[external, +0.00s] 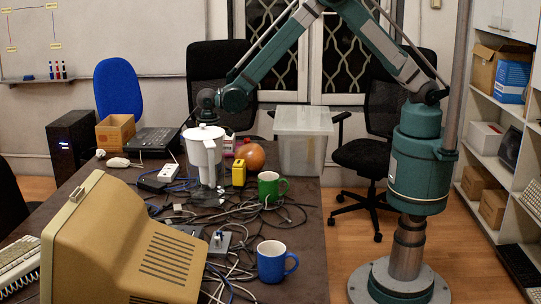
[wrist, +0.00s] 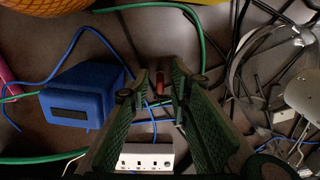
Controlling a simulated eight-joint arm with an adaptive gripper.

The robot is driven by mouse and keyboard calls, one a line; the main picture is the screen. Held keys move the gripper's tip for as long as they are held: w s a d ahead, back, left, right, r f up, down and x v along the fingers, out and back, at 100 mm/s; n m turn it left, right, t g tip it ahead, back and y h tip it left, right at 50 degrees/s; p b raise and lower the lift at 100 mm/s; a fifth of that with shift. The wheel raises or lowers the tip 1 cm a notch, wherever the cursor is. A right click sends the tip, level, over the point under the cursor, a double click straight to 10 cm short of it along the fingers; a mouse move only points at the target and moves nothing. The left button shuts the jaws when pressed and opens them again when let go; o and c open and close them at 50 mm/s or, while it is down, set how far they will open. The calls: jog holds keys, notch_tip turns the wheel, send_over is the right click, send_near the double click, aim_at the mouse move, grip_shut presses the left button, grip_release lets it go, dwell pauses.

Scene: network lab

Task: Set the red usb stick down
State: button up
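In the wrist view my gripper (wrist: 161,80) points down at the dark tabletop, with its two green textured fingers apart. The small red usb stick (wrist: 160,84) shows between the fingertips, with a narrow gap visible on either side. It appears to lie at table level, but its exact height is hard to judge. In the external view my wrist comes down at the white jug. The fingers and the red usb stick cannot be made out there.
In the wrist view a blue box (wrist: 85,95) lies left and a white port block (wrist: 145,158) near the bottom. Cables cross the table. In the external view, a white jug (external: 204,155), green mug (external: 268,190) and blue mug (external: 271,263) stand around the clutter.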

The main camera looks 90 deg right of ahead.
jog(key=shift+r, duration=0.15)
notch_tip(320, 180, up, 12)
jog(key=p, duration=0.1)
dwell(0.5)
jog(key=shift+d, duration=0.1)
dwell(0.6)
jog(key=s+d+r+t, duration=0.2)
jog(key=s+d+r, duration=0.4)
jog(key=s+r, duration=0.5)
jog(key=s+d+r+t, duration=0.1)
jog(key=s+d+r, duration=0.5)
jog(key=s+r, duration=0.55)
jog(key=s+d+r+t, duration=0.1)
jog(key=s+d+t, duration=0.1)
jog(key=s, duration=1)
jog(key=s+d+r+t, duration=0.1)
jog(key=s+d, duration=0.4)
jog(key=s, duration=0.7)
jog(key=shift+s+d+t, duration=0.15)
jog(key=shift+s+t, duration=0.2)
jog(key=shift+t, duration=0.25)
